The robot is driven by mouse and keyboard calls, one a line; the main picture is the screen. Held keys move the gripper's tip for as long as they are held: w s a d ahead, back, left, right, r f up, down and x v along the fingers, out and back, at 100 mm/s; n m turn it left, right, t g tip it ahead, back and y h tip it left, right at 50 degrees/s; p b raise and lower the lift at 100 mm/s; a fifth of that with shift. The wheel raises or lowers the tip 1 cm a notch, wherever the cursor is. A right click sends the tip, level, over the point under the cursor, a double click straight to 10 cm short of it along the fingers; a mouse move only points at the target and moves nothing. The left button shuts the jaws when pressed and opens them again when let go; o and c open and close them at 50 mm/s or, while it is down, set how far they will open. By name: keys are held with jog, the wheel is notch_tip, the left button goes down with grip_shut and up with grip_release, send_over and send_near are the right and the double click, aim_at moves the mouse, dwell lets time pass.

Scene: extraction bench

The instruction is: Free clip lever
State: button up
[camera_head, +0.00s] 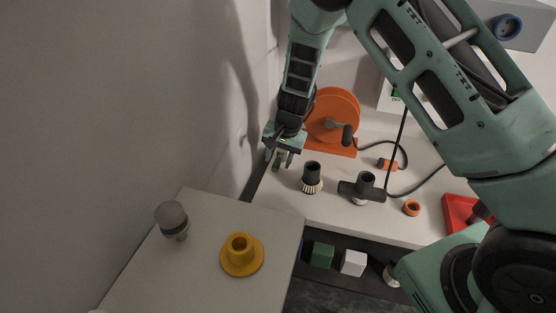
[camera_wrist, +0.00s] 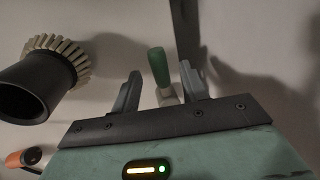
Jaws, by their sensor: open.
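A small lever with a green grip (camera_wrist: 158,66) and a pale base stands upright in the wrist view; it looks like the clip lever. My gripper (camera_wrist: 160,76) is open, with one grey finger on each side of the lever. I cannot tell whether either finger touches it. In the head view my gripper (camera_head: 283,158) is low at the left end of the white bench (camera_head: 290,205), and the green grip (camera_head: 276,163) shows beside its fingers. The lever's mount is mostly hidden.
A black cylinder with a ribbed pale collar (camera_head: 312,178) stands just right of my gripper. An orange reel (camera_head: 334,118) is behind it. A black T-shaped handle (camera_head: 364,187), an orange ring (camera_head: 411,207) and a red tray (camera_head: 458,215) lie farther right. A wall is close on the left.

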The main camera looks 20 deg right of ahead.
jog(key=shift+a+f, duration=0.1)
jog(key=shift+f, duration=0.4)
grip_shut()
